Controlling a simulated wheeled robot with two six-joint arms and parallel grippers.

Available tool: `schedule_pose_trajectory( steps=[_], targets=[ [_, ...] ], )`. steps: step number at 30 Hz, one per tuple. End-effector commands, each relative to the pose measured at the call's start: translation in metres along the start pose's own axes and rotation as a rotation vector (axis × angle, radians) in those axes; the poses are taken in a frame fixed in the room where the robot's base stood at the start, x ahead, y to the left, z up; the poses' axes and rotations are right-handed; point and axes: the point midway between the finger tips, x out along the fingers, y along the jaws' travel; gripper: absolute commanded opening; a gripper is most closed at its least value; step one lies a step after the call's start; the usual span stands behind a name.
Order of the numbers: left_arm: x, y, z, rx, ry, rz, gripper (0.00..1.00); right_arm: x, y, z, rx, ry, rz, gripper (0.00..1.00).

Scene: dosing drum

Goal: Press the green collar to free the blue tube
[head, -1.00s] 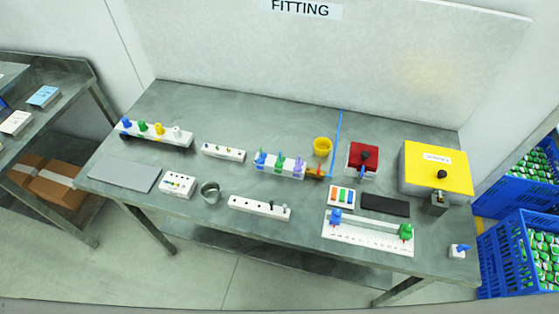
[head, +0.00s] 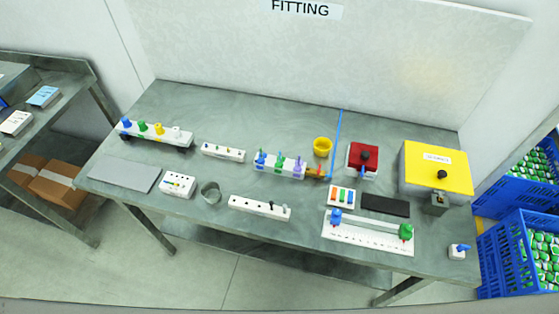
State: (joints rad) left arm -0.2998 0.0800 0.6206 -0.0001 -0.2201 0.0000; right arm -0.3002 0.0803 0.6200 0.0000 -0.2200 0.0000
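A thin blue tube (head: 336,142) stands up near the back of the bench, slightly tilted. Its lower end is by a small orange-brown fitting (head: 315,172) at the right end of a white block (head: 267,170). The block carries blue, green and purple parts. The green part (head: 280,163) is in the middle of it, and a purple part (head: 299,166) is to its right. It is too small to tell which piece is the collar, or how the tube's end sits in the fitting. Neither of my grippers is in view.
A yellow cup (head: 322,146) stands just left of the tube. A red box (head: 363,158) and a yellow-topped box (head: 437,167) are to the right. White strips and a metal cup (head: 210,192) lie in front.

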Motion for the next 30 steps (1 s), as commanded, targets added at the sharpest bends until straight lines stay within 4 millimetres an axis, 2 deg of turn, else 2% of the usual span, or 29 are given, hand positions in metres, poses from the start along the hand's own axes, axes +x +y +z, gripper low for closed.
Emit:
schedule_pose_trajectory(
  steps=[17, 23, 30],
  targets=[
    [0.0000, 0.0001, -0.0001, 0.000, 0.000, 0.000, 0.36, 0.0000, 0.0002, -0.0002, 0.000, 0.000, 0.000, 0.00],
    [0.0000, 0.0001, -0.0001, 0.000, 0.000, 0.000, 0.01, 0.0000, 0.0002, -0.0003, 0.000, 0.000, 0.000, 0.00],
    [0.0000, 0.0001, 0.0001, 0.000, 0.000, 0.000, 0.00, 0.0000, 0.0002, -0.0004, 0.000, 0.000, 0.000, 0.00]
  ],
)
